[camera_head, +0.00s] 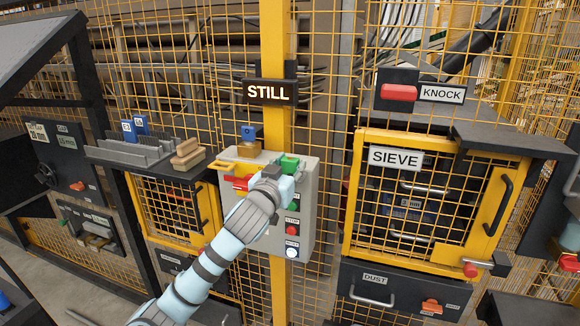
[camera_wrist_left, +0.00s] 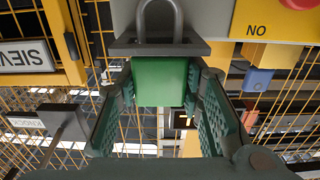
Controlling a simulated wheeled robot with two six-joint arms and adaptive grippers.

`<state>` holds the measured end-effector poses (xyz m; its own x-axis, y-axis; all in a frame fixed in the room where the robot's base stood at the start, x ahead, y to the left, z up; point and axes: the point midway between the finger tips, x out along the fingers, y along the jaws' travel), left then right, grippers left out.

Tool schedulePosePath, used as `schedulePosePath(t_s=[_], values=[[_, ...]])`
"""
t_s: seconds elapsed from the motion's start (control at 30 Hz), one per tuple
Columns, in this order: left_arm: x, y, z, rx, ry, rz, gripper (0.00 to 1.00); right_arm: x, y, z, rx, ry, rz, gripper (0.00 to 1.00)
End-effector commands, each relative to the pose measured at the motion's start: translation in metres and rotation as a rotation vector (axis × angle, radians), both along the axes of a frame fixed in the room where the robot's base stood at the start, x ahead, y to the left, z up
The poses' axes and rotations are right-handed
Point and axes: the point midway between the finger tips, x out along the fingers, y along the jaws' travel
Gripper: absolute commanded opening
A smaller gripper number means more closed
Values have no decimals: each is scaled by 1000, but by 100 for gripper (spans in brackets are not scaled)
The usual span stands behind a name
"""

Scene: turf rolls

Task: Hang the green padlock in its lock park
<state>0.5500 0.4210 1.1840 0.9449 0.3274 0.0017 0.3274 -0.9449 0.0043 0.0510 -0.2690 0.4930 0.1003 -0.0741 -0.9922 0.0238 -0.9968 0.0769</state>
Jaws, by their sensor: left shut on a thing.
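The green padlock (camera_head: 289,163) is at the top of the grey control box (camera_head: 306,185). My left gripper (camera_head: 278,172) is shut on it. In the left wrist view the green body (camera_wrist_left: 160,82) sits between the two fingers. Its grey shackle (camera_wrist_left: 160,14) stands out beyond a dark bracket-like plate (camera_wrist_left: 160,47), against the grey box face. I cannot tell whether the shackle is hooked on anything. A blue padlock (camera_head: 249,132) stands just left, above the box. I cannot clearly identify the lock park. My right gripper is not in view.
A yellow plate (camera_head: 232,167) and red part (camera_head: 240,184) are left of my gripper. Buttons, including a lit one (camera_head: 292,252), run down the box. A yellow post and mesh stand behind. The sieve cabinet (camera_head: 420,205) is right; a shelf (camera_head: 140,158) with wooden blocks is left.

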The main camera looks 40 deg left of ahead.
Motion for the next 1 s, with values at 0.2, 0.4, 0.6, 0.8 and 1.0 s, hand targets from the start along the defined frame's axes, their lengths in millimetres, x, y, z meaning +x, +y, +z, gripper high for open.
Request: schedulePosePath(t_s=[0.2,0.4,0.6,0.8,1.0], values=[[0,0,-1,0,0,0,57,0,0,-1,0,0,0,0],[0,0,-1,0,0,0,57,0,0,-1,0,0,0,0],[-11,-3,-2,5,2,1,57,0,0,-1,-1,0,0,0],[-52,-18,-2,7,2,-2,57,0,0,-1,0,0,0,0],[-71,-25,-1,1,0,-1,57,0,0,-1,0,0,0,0]])
